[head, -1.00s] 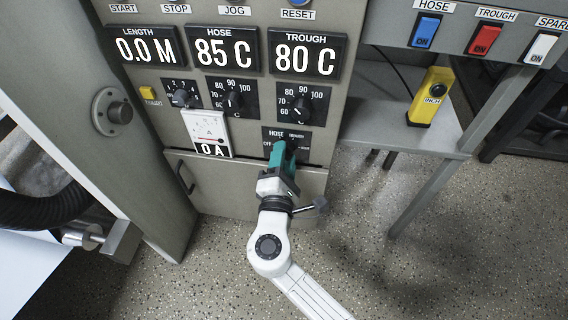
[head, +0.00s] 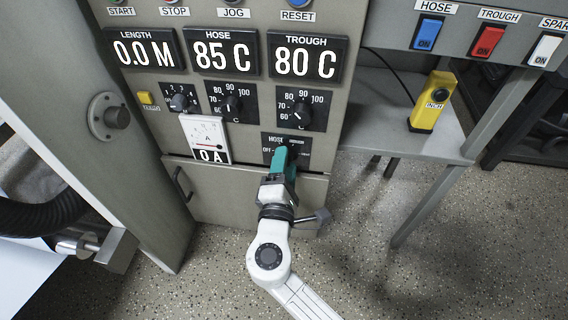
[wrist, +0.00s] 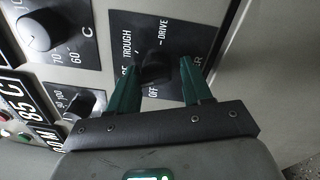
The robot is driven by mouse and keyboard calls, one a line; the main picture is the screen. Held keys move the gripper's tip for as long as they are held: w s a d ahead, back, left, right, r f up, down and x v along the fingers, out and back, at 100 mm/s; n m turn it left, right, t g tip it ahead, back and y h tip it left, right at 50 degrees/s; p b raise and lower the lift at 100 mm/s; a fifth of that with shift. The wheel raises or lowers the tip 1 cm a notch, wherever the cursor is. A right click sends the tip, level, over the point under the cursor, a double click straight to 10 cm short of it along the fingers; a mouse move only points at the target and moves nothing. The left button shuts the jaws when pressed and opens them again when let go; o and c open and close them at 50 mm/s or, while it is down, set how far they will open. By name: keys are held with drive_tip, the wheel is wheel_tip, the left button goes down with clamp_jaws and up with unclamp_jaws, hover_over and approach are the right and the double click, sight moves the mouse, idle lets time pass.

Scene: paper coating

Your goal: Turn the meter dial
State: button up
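The meter dial is a black knob (wrist: 155,68) on a dark plate (wrist: 185,35) marked OFF, TROUGH and DRIVE in the wrist view. In the head view its plate (head: 271,141) sits low on the grey panel, and my gripper hides most of the knob. My gripper (wrist: 158,63) has green fingers, one on each side of the knob. The fingers are apart, and a gap shows between the knob and the right finger. The left finger is close to the knob; I cannot tell if it touches. It also shows in the head view (head: 285,158).
The meter (head: 206,138) beside the plate reads 0 A. Temperature knobs (head: 302,108) sit above, under displays reading 85 C and 80 C. A cabinet door (head: 225,190) lies below. A side table (head: 440,145) with a yellow INCH box (head: 432,102) stands at right.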

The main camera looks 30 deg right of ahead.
drive_tip(key=shift+o, duration=1.1)
drive_tip(key=shift+r, duration=0.1)
drive_tip(key=shift+a, duration=0.15)
drive_tip(key=p+v, duration=0.3)
drive_tip(key=v, duration=0.7)
drive_tip(key=shift+s, duration=0.3)
drive_tip(key=shift+a, duration=0.1)
